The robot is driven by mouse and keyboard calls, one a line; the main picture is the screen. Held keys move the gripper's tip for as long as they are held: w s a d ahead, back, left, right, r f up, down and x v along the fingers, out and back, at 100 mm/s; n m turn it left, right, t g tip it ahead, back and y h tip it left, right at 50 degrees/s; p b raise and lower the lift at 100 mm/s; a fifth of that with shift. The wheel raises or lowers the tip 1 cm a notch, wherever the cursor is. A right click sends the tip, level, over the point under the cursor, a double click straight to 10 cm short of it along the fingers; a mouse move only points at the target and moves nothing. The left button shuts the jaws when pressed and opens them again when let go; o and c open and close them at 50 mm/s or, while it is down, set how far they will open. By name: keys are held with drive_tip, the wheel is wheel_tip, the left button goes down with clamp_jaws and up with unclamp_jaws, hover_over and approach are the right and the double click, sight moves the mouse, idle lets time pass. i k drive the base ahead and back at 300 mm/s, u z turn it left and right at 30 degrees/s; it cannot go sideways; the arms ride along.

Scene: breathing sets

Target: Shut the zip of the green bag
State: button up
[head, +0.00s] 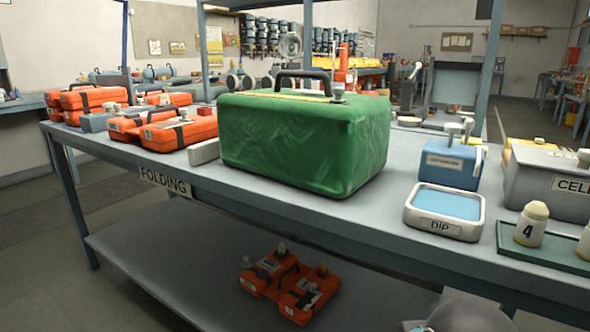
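The green bag (290,146) stands upright on the grey bench, in the middle of the head view. It is boxy, with wrinkled fabric sides and a dark carrying handle (303,74) on top. A thin yellow strip (289,96) shows along its top under the handle. A small dark and grey piece (338,93) sits at the strip's right end; I cannot tell if it is the zip's pull. The top is seen almost edge-on, so whether the zip is open is unclear. My gripper is not in view; only a rounded grey part, probably of my arm, shows at the bottom edge.
Orange cases (178,132) and a light block (204,151) stand left of the bag. To its right are a DIP tray (444,228) with blue inside, a blue box (452,165), a CELL box (550,184) and a numbered bottle (531,224). Bare bench (300,207) lies before the bag.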

sight(338, 91)
drive_tip(key=z, duration=0.05)
drive_tip(key=k, duration=0.5)
drive_tip(key=u, duration=0.95)
drive_tip(key=i, duration=0.75)
drive_tip(key=z, duration=1)
